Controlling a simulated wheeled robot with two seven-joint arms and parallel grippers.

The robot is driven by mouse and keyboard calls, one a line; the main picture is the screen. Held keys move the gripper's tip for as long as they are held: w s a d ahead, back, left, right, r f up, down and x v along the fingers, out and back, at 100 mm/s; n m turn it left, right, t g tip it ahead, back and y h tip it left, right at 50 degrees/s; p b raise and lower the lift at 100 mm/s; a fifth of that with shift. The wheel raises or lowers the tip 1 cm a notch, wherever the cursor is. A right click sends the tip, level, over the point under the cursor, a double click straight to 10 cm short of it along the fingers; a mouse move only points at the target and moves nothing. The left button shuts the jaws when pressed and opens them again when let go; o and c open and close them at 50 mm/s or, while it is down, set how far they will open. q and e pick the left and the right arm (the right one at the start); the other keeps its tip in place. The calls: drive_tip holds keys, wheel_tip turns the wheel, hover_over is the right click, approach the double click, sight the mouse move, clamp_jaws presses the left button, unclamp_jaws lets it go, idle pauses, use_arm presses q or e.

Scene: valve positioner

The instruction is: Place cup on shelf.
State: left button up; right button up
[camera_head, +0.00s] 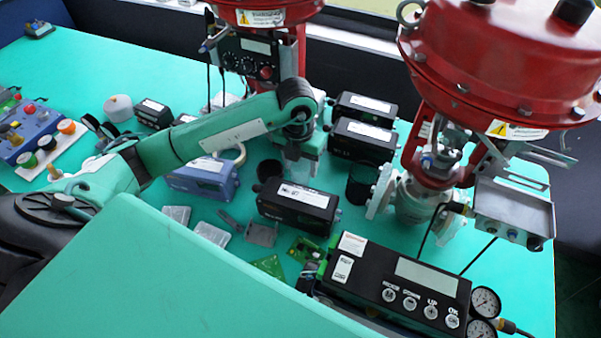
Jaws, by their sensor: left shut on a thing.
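My left gripper (300,165) reaches in from the left and points down over the middle of the teal table. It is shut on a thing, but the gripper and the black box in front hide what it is. One dark, cup-like cylinder (269,170) stands just left of the gripper. Another dark cup-like cylinder (361,184) stands to its right, apart from it. I cannot tell which one is the task's cup. No shelf can be made out. My right gripper is not in view.
A labelled black box (296,208) lies in front of the gripper, a blue box (205,178) to its left, black boxes (362,140) to its right. Large red valve actuators (500,65) stand behind. A black control unit (400,283) is at front right.

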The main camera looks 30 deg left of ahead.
use_arm(q)
drive_tip(key=r+m, duration=0.2)
drive_tip(key=m, duration=0.3)
drive_tip(key=s+d+r+m+p, duration=0.1)
drive_tip(key=r+m, duration=0.1)
drive_tip(key=m, duration=0.4)
drive_tip(key=s+r+m, duration=0.1)
drive_tip(key=r+m, duration=0.2)
drive_tip(key=m, duration=0.2)
drive_tip(key=shift+d+m+y+p, duration=0.3)
drive_tip(key=shift+d+m+p, duration=0.05)
drive_tip(key=shift+d+m, duration=0.05)
drive_tip(key=s+m, duration=0.1)
drive_tip(key=m, duration=0.5)
drive_tip(key=s+d+m+p, duration=0.1)
drive_tip(key=m, duration=0.6)
drive_tip(key=s+m+p, duration=0.1)
drive_tip(key=m, duration=0.5)
drive_tip(key=shift+d+r+y, duration=0.25)
drive_tip(key=shift+y, duration=0.05)
drive_tip(key=shift+m, duration=0.4)
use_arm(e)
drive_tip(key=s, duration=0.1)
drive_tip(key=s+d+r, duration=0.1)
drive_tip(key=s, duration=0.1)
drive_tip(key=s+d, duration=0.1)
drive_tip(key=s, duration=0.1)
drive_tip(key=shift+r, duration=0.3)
